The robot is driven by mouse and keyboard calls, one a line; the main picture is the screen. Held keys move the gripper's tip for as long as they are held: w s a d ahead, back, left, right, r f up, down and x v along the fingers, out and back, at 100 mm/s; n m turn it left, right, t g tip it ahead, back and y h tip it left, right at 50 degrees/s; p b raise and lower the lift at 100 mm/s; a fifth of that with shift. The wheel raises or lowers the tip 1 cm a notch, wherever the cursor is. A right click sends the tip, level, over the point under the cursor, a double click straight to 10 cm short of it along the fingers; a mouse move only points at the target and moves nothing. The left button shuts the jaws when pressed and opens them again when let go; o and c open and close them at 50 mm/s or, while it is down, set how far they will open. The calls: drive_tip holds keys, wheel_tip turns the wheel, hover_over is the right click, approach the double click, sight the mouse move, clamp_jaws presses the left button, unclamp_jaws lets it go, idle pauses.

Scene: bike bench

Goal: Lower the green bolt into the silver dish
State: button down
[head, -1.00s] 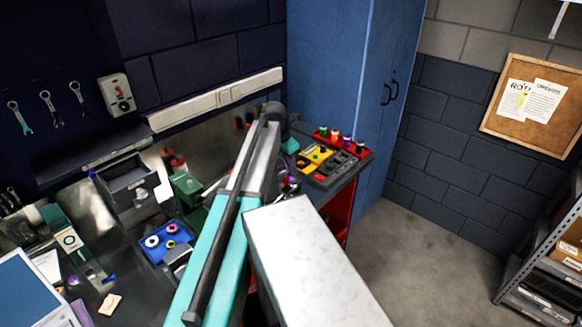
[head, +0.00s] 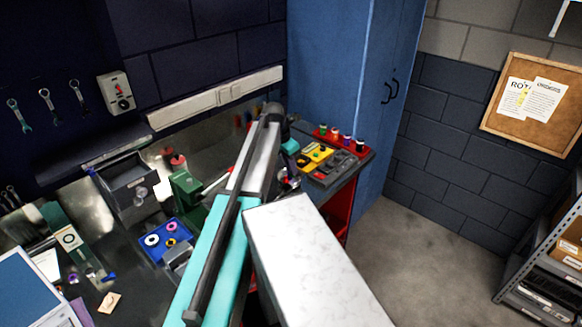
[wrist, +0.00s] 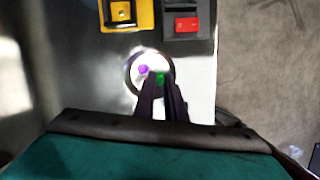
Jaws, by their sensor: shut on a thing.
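The silver dish (wrist: 153,57) is a small round bright bowl near the middle of the wrist view. My gripper (wrist: 161,86) reaches over its near side with its dark fingers close together. They are shut on the green bolt (wrist: 161,78), of which only a small green end shows at the fingertips. The bolt is over the dish in this view; whether it touches the dish floor I cannot tell. A purple piece (wrist: 143,69) shows within the dish, left of the green bolt. In the head view my arm hides most of the gripper and dish.
Beyond the dish stand a yellow tray (wrist: 142,17) and a dark tray with a red piece (wrist: 187,24). In the head view a red rack (head: 356,151) with several coloured knobs lies behind. A blue tray (head: 152,255) with rings sits left of my arm.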

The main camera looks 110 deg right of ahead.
drive_tip(key=shift+f+b, duration=0.45)
drive_tip(key=shift+f, duration=0.75)
idle(1.2)
drive_tip(key=c, duration=1.7)
unclamp_jaws()
drive_tip(key=shift+r, duration=0.1)
drive_tip(key=shift+b+v, duration=2.2)
drive_tip(key=shift+v, duration=4.6)
